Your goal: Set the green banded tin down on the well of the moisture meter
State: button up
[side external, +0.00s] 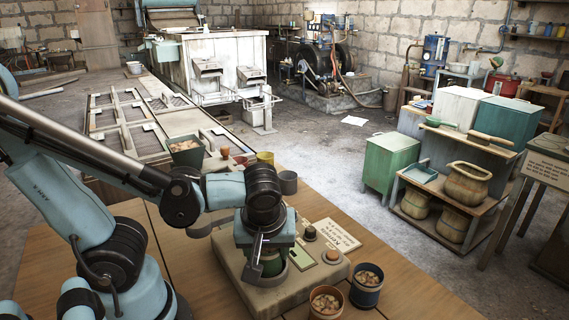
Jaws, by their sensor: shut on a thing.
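The green banded tin (271,264) is between the fingers of my gripper (266,262), with a pale band showing on its side. My gripper points down and is shut on the tin. The tin is over the left part of the beige moisture meter (262,299), at a pale round rim that looks like the well (263,281). My fingers hide much of the tin and the well. I cannot tell whether the tin's bottom touches the well.
Two tubs of brown pieces, one reddish (326,302) and one dark blue (366,286), stand at the meter's front right. The wooden table (408,302) is clear at right.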

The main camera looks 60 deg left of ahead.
dwell(0.3)
jog(key=o, duration=1.5)
jog(key=shift+c, duration=0.2)
notch_tip(320, 180, up, 9)
dwell(0.3)
jog(key=w+f+m+t+h, duration=0.1)
jog(key=m, duration=0.1)
jog(key=w+f+m+t+h, duration=0.1)
jog(key=m, duration=0.2)
jog(key=w+f+m+h, duration=0.1)
jog(key=m, duration=0.2)
jog(key=shift+w+f+t, duration=0.1)
jog(key=shift+w+t, duration=0.2)
jog(key=shift+t, duration=0.1)
jog(key=w+m+t, duration=0.1)
jog(key=m, duration=0.1)
jog(key=w+m+t+h, duration=0.1)
jog(key=m, duration=0.1)
jog(key=shift+a, duration=0.4)
